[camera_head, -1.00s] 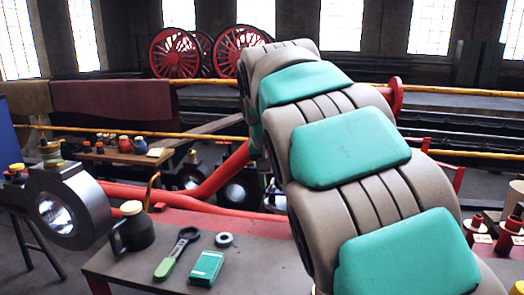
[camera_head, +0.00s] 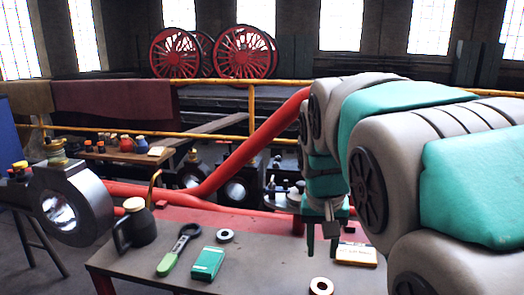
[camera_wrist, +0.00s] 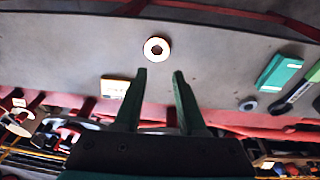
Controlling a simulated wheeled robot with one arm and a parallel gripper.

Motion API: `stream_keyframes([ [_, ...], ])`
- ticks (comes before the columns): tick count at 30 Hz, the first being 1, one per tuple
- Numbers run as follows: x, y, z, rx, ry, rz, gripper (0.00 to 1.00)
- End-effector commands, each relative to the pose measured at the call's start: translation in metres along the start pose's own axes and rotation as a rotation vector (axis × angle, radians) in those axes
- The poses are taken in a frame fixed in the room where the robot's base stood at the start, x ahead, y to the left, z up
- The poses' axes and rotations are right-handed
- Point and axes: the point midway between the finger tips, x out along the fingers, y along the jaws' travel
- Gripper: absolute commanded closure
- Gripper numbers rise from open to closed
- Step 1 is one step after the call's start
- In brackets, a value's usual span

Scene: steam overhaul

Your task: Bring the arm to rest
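My gripper (camera_head: 322,238) hangs pointing down at the far right part of the workbench top, with my arm bent above it. In the wrist view my gripper (camera_wrist: 159,78) has its two dark green fingers apart with nothing between them. A pale ring (camera_wrist: 156,49) lies on the bench beyond the fingertips; the ring also shows in the head view (camera_head: 321,286). A small labelled box (camera_head: 356,254) lies beside the gripper, to its right in the head view.
The bench (camera_head: 262,262) also bears a green box (camera_head: 207,263), a green-handled wrench (camera_head: 178,250), a grey ring (camera_head: 225,235) and a dark oil can (camera_head: 135,226). A red pipe (camera_head: 243,150) rises behind the gripper. A yellow rail (camera_head: 200,136) runs behind.

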Motion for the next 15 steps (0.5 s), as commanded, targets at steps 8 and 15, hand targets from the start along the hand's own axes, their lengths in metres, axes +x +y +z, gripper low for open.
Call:
stream_keyframes([
  [8, 0.05, 0.049, 0.125, -0.071, -0.165, -0.016, 0.6],
  [15, 0.086, 0.068, 0.224, -0.16, -0.282, -0.044, 0.6],
])
